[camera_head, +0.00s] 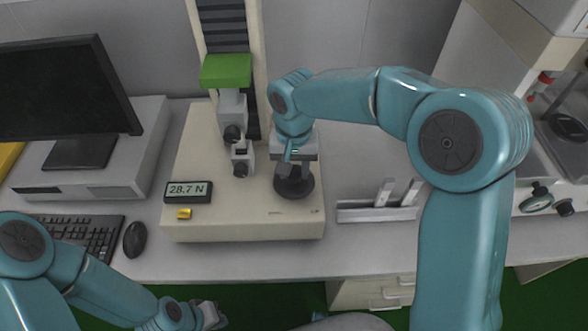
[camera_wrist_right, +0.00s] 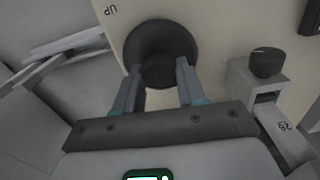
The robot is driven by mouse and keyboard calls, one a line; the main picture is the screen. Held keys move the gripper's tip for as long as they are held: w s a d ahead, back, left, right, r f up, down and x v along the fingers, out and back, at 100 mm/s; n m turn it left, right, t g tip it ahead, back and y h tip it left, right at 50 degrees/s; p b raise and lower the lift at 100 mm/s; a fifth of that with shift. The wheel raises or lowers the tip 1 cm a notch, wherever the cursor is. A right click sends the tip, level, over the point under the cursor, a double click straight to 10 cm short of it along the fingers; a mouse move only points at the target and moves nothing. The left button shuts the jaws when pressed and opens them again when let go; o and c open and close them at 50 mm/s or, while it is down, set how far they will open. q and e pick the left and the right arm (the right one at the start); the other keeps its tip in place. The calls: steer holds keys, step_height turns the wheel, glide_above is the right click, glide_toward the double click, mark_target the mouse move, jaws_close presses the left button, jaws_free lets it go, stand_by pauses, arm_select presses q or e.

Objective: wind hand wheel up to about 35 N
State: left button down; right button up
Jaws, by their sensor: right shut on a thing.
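The black hand wheel (camera_head: 293,188) lies on the right part of the beige tester base. My right gripper (camera_head: 291,168) points down over it and partly hides it. In the right wrist view the wheel (camera_wrist_right: 161,38) sits between the two fingers of the gripper (camera_wrist_right: 159,72), which is shut on its middle part. The display (camera_head: 188,190) on the base reads 28.7 N. My left gripper (camera_head: 210,314) is low at the bottom edge, away from the tester; its jaw opening is not clear.
The tester column with a green crosshead (camera_head: 226,71) and grey grips (camera_head: 240,160) stands left of my right gripper. A yellow piece (camera_head: 184,213) lies below the display. A tray (camera_head: 378,214) with light strips is right of the base. A keyboard (camera_head: 85,236) and mouse (camera_head: 135,239) are left.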

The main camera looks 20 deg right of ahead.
mark_target(294, 172)
steer(key=shift+m+b, duration=0.35)
steer(key=shift+m, duration=0.85)
steer(key=shift+r, duration=0.1)
steer(key=o, duration=0.8)
steer(key=shift+o, duration=1.3)
steer(key=shift+s+a, duration=0.1)
step_height(294, 172, up, 16)
steer(key=p, duration=0.1)
steer(key=shift+r, duration=0.2)
